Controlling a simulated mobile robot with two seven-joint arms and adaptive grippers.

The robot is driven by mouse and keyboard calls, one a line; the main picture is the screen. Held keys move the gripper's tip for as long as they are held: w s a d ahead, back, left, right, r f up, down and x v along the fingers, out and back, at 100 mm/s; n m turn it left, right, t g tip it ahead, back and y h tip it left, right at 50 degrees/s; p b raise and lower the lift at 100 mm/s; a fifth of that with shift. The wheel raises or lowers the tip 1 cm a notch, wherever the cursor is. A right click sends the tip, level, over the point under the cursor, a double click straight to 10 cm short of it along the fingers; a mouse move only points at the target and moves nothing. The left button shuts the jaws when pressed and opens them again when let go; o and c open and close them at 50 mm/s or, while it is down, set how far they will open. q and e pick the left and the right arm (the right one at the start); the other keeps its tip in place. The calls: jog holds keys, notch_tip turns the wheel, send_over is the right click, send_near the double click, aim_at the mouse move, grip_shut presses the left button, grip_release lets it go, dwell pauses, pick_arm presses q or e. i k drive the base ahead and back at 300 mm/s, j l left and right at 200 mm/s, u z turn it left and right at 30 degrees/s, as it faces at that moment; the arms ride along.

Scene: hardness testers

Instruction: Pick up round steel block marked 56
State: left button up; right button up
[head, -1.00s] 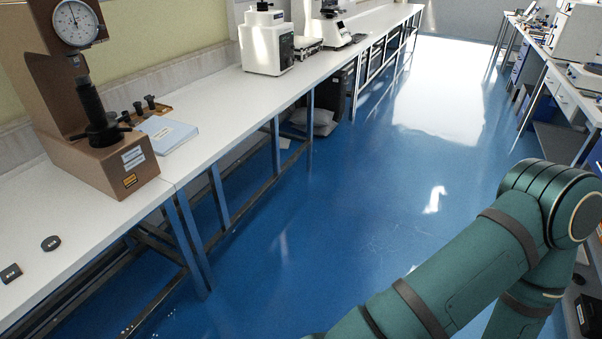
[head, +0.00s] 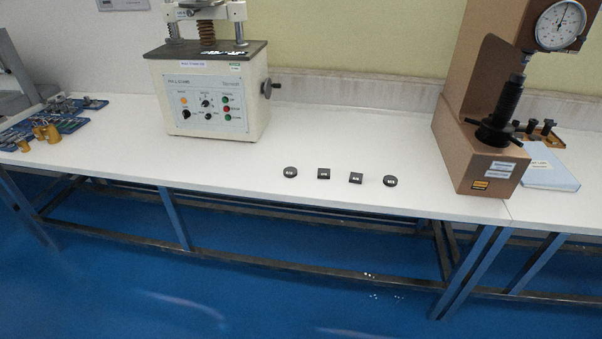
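Several small dark blocks lie in a row on the white bench (head: 330,205). A round block (head: 290,172) is at the left end and another round block (head: 390,181) is at the right end. Two square blocks, the left one (head: 324,174) and the right one (head: 356,178), lie between them. Each has a pale label on top, too small to read, so I cannot tell which is marked 56. Neither of my grippers is in view.
A cream tester with a control panel (head: 208,103) stands left of the blocks. A brown hardness tester (head: 485,150) with a dial stands to the right. Brass weights (head: 46,133) and blue trays are at the far left. The bench around the blocks is clear.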

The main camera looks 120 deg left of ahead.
aim_at(288, 171)
jog(key=u, duration=0.45)
jog(key=j+u, duration=0.1)
jog(key=u, duration=0.8)
jog(key=j+u, duration=0.1)
jog(key=u, duration=1.25)
jog(key=i+u, duration=0.1)
jog(key=u, duration=0.85)
jog(key=i+j, duration=0.05)
